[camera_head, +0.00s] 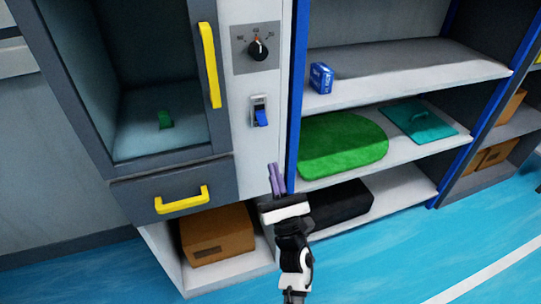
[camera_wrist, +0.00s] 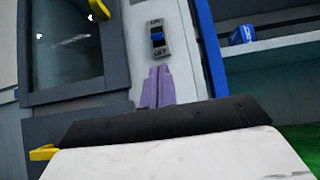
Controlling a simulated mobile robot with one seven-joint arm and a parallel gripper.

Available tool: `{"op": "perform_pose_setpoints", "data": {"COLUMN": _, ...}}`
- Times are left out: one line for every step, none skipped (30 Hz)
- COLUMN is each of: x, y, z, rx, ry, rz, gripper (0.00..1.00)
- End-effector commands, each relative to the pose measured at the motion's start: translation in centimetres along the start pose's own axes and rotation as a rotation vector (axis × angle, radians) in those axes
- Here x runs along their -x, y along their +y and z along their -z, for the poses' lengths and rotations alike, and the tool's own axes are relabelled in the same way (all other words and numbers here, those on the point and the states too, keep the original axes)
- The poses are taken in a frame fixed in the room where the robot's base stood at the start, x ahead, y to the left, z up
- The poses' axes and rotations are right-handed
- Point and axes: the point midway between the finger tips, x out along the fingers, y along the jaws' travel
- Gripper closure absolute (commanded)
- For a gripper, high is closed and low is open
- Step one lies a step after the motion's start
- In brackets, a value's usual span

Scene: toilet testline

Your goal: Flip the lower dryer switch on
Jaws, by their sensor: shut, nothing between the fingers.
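The dryer switch (camera_head: 260,113) is a blue rocker in a pale metal plate on the white panel, below a black rotary knob (camera_head: 257,49). In the wrist view the blue switch (camera_wrist: 158,39) sits in its plate just above my fingertips. My gripper (camera_head: 276,180) has purple fingers that are shut and empty. It is below the switch and slightly right of it in the head view, apart from it. The purple fingers also show in the wrist view (camera_wrist: 158,87). Its fingers point up toward the switch.
Left of the panel is a glass-fronted cabinet with a yellow vertical handle (camera_head: 210,65) and a drawer with a yellow handle (camera_head: 182,199). To the right, shelves hold a blue box (camera_head: 321,78), a green mat (camera_head: 345,145) and a teal item (camera_head: 419,120). A cardboard box (camera_head: 217,236) sits low.

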Motion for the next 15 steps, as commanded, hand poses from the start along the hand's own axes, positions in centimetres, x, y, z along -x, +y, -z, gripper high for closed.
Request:
{"op": "perform_pose_setpoints", "data": {"x": -1.1, "y": 0.1, "z": -0.4, "rx": -0.001, "ry": -0.003, "rz": -0.001, "gripper": 1.00}}
{"op": "perform_pose_setpoints", "data": {"x": -1.7, "y": 0.1, "z": -0.4, "rx": -0.001, "ry": -0.003, "rz": -0.002, "gripper": 1.00}}
{"op": "perform_pose_setpoints", "data": {"x": -2.5, "y": 0.1, "z": -0.5, "rx": -0.002, "ry": -0.004, "rz": -0.003, "gripper": 1.00}}
{"op": "perform_pose_setpoints", "data": {"x": -3.1, "y": 0.1, "z": -0.5, "rx": -0.002, "ry": -0.004, "rz": -0.003, "gripper": 1.00}}
{"op": "perform_pose_setpoints", "data": {"x": -3.7, "y": 0.1, "z": -0.5, "rx": -0.002, "ry": -0.004, "rz": -0.002, "gripper": 1.00}}
{"op": "perform_pose_setpoints", "data": {"x": -4.5, "y": 0.1, "z": -0.5, "rx": -0.003, "ry": -0.004, "rz": -0.001, "gripper": 1.00}}
{"op": "perform_pose_setpoints", "data": {"x": -5.0, "y": 0.1, "z": -0.5, "rx": -0.003, "ry": -0.003, "rz": -0.001, "gripper": 1.00}}
{"op": "perform_pose_setpoints", "data": {"x": -5.6, "y": 0.1, "z": -0.5, "rx": -0.002, "ry": -0.003, "rz": -0.001, "gripper": 1.00}}
{"op": "perform_pose_setpoints", "data": {"x": -6.2, "y": 0.1, "z": -0.5, "rx": -0.002, "ry": -0.003, "rz": -0.001, "gripper": 1.00}}
{"op": "perform_pose_setpoints", "data": {"x": -6.7, "y": 0.1, "z": -0.4, "rx": -0.003, "ry": -0.003, "rz": -0.001, "gripper": 1.00}}
{"op": "perform_pose_setpoints", "data": {"x": -7.1, "y": 0.1, "z": -0.4, "rx": -0.004, "ry": -0.003, "rz": -0.001, "gripper": 1.00}}
{"op": "perform_pose_setpoints", "data": {"x": -7.6, "y": 0.1, "z": -0.4, "rx": -0.003, "ry": -0.003, "rz": -0.001, "gripper": 1.00}}
{"op": "perform_pose_setpoints", "data": {"x": -7.9, "y": 0.1, "z": -0.4, "rx": -0.002, "ry": -0.003, "rz": -0.001, "gripper": 1.00}}
{"op": "perform_pose_setpoints", "data": {"x": -8.2, "y": 0.1, "z": -0.3, "rx": -0.002, "ry": -0.002, "rz": -0.001, "gripper": 1.00}}
{"op": "perform_pose_setpoints", "data": {"x": -8.5, "y": 0.0, "z": -0.2, "rx": -0.001, "ry": -0.002, "rz": -0.001, "gripper": 1.00}}
